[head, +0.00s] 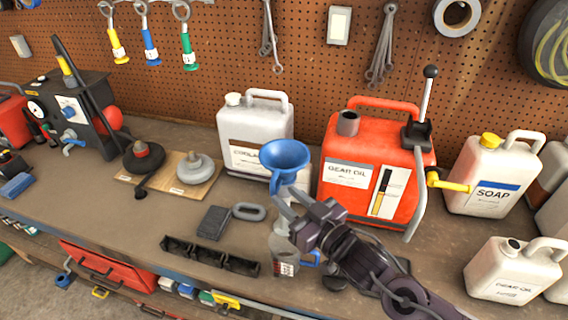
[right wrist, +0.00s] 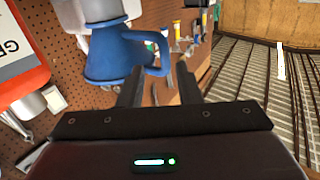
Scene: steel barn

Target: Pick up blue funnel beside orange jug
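The blue funnel (head: 286,156) is in front of the orange gear oil jug (head: 349,152), to the left of its front in the head view. In the right wrist view the funnel (right wrist: 112,56) shows large, with its loop handle toward the right. My right gripper (head: 288,197) is just below the funnel's bowl in the head view. In the right wrist view its two fingers stand apart, with the funnel's handle at or just beyond the tips. I cannot tell whether they touch it. The fingers hide part of the funnel's lower end. My left gripper is out of view.
A white coolant jug (head: 256,124) stands behind the funnel, and a soap jug (head: 488,177) stands to the right. A clear container (head: 284,266) is below my right gripper. A black tray (head: 208,257) lies near the bench's front edge.

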